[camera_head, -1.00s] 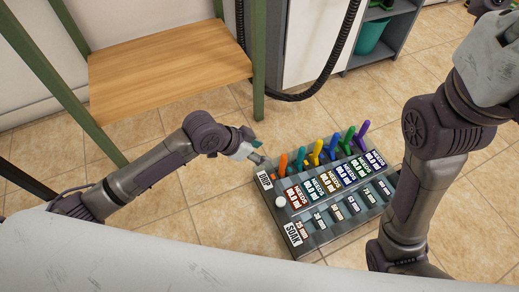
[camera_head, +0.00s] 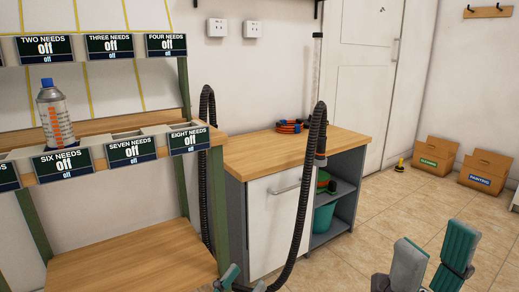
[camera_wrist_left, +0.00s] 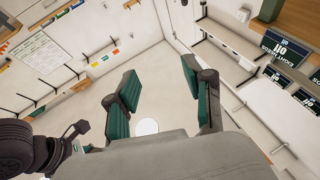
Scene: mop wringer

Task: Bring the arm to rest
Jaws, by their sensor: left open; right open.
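My left gripper (camera_head: 243,282) shows only its fingertips at the bottom edge of the head view, in front of the white cabinet. The left wrist view shows its two green-padded fingers (camera_wrist_left: 160,97) spread apart with nothing between them. My right gripper (camera_head: 432,264) is at the lower right of the head view, pointing up, with its fingers apart and empty. Most of both arms is outside the head view.
A shelf rack with several "NEEDS" signs (camera_head: 131,151) and a spray can (camera_head: 55,115) stands at the left. A wood-topped cabinet (camera_head: 275,155) with a black hose (camera_head: 312,165) is in the middle. Two cardboard boxes (camera_head: 435,160) (camera_head: 487,172) sit on the open tiled floor.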

